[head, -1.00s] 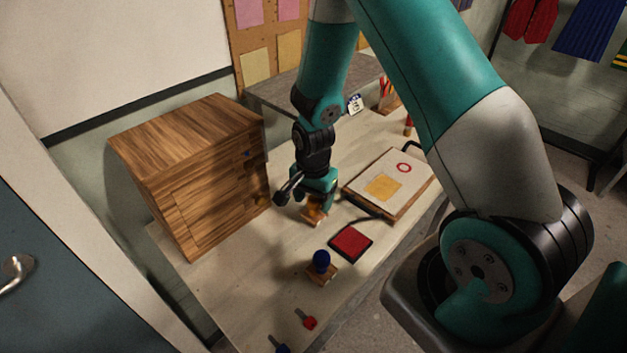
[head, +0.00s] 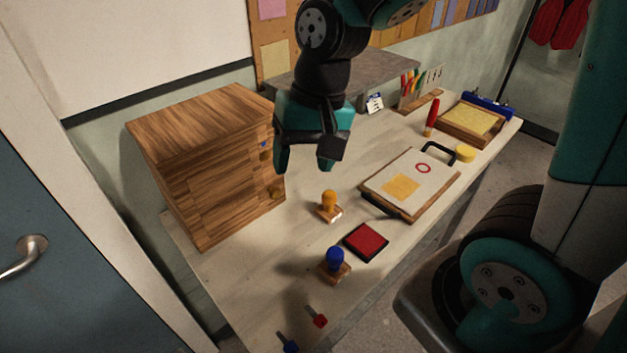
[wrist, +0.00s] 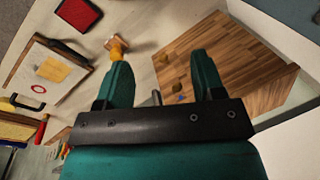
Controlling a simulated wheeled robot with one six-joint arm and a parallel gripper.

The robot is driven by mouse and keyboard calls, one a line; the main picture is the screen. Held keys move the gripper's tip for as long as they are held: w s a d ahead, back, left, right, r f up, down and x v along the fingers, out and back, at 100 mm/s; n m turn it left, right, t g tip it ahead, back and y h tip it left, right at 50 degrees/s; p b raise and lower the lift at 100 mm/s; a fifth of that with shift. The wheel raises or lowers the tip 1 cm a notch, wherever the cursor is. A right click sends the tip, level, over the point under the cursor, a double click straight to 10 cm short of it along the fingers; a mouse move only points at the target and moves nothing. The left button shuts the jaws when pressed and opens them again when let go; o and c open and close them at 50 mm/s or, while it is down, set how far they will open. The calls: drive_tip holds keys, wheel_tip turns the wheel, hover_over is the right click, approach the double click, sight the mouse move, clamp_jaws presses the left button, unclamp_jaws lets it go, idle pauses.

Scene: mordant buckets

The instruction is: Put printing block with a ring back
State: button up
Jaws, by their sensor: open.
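Two printing blocks stand upright on the table: one with an orange handle (head: 329,201) and one with a blue handle (head: 335,258). Their undersides are hidden, so I cannot tell which carries a ring. The orange-handled block also shows in the wrist view (wrist: 116,44). My gripper (head: 305,166) is open and empty, above the table between the wooden drawer cabinet (head: 200,160) and the orange-handled block, apart from both. The cabinet has small blue and orange-brown knobs on its front; its drawers look shut.
A red ink pad (head: 366,241) lies near the blocks. Red (head: 318,317) and blue (head: 288,345) small items lie at the near end. A red-handled tool (head: 431,117) stands farther back.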

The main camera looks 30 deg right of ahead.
drive_tip(key=s+a+r+n+y, duration=0.1)
drive_tip(key=s+a+r+n, duration=0.1)
drive_tip(key=s+n, duration=0.3)
drive_tip(key=s+a+r+n+b, duration=0.1)
drive_tip(key=s+a+r+n, duration=0.1)
drive_tip(key=s, duration=0.4)
drive_tip(key=shift+a+n+y, duration=0.4)
drive_tip(key=shift+a+n, duration=0.35)
drive_tip(key=shift+n, duration=0.65)
